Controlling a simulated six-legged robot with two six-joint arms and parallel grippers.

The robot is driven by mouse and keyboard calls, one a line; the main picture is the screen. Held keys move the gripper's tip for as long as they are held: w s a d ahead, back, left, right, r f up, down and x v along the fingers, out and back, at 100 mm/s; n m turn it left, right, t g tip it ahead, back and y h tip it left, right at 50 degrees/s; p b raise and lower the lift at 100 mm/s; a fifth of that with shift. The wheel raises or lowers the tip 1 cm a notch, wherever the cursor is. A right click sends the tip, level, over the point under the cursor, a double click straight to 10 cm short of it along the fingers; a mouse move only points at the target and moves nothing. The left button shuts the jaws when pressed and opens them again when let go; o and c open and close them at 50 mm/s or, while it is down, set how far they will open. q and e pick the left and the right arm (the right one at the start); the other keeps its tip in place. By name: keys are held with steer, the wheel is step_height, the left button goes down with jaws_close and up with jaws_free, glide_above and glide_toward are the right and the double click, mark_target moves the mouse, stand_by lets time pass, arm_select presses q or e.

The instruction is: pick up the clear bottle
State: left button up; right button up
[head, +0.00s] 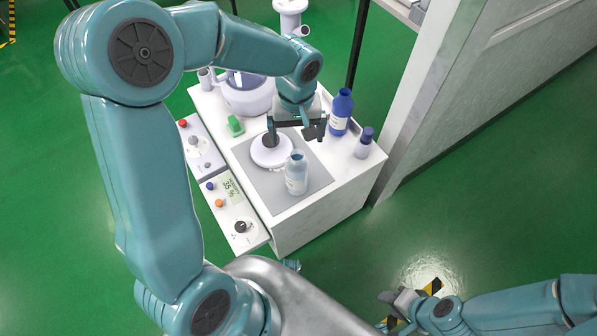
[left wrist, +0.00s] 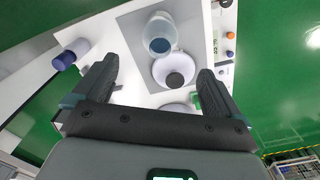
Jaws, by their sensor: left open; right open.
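The clear bottle (head: 297,176), pale bluish and see-through, stands upright on a grey mat (head: 318,178) on the white cabinet top. It also shows in the left wrist view (left wrist: 160,35), at the top beyond my fingers. My left gripper (head: 294,136) is open and empty, above and behind the bottle in the head view, with one finger over a white round dish (head: 268,155). In the left wrist view the open fingers (left wrist: 157,80) are spread wide, with the bottle apart from them. My right gripper (head: 390,310) is open at the lower right, away from the cabinet.
A blue bottle (head: 341,112) and a purple-capped bottle (head: 363,146) stand at the right edge of the top. A green block (head: 235,126) lies behind the mat. A panel with knobs (head: 230,206) runs along the left. A pale wall (head: 432,95) rises at right.

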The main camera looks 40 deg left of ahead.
mark_target(297, 156)
arm_select(q)
step_height(297, 156, down, 8)
steer(key=shift+r+b, duration=0.15)
steer(key=shift+b, duration=0.45)
steer(key=shift+s+f, duration=0.1)
steer(key=shift+f, duration=0.2)
steer(key=f, duration=0.2)
steer(key=f+b, duration=0.1)
steer(key=f, duration=0.2)
steer(key=shift+w+f, duration=0.2)
steer(key=shift+f, duration=0.05)
steer(key=shift+r, duration=0.1)
jaws_close()
